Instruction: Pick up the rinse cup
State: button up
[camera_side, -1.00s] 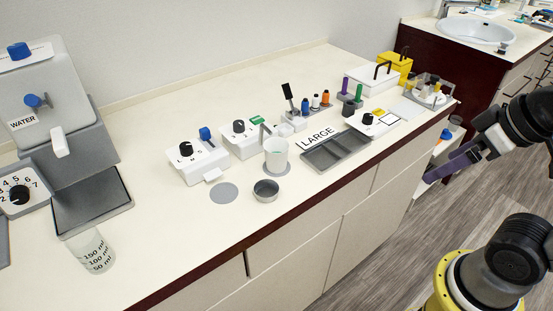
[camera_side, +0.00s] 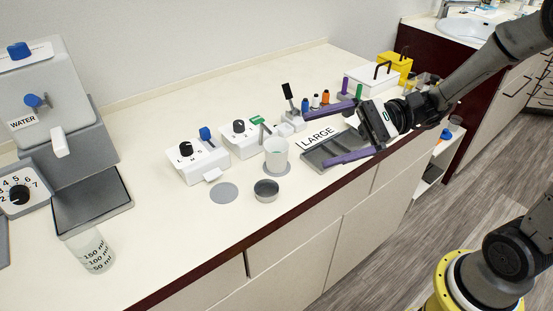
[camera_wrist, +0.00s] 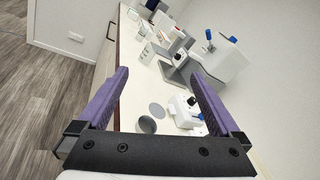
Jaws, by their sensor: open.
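A pale translucent cup (camera_side: 276,153), which looks like the rinse cup, stands upright on a grey disc in the side view, at the middle of the counter. I cannot make it out in the wrist view. My gripper (camera_side: 330,134), with purple fingers, is open and empty. It is above the counter to the right of the cup, fingers spread and pointing left toward it, apart from it. In the wrist view the open fingers (camera_wrist: 160,76) frame the counter beyond.
A small metal cup (camera_side: 266,190) and a bare grey disc (camera_side: 224,193) are left of the pale cup. White dispensers (camera_side: 198,164) stand behind. A LARGE-labelled tray (camera_side: 318,155) is below my gripper. A graduated beaker (camera_side: 90,251) is at front left, before the water dispenser (camera_side: 65,130).

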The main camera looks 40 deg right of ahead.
jog(key=w+d+f+m+t+h, duration=0.1)
jog(key=w+d+f+m+t, duration=0.4)
jog(key=w+d+f+m, duration=0.15)
jog(key=m+t+h, duration=0.2)
jog(key=m+h, duration=0.1)
jog(key=m, duration=0.2)
send_near(288, 148)
jog(key=shift+n, duration=0.25)
jog(key=x, duration=1.3)
jog(key=shift+w+d+f, duration=0.2)
jog(key=shift+d+f, duration=0.1)
jog(key=c, duration=1.5)
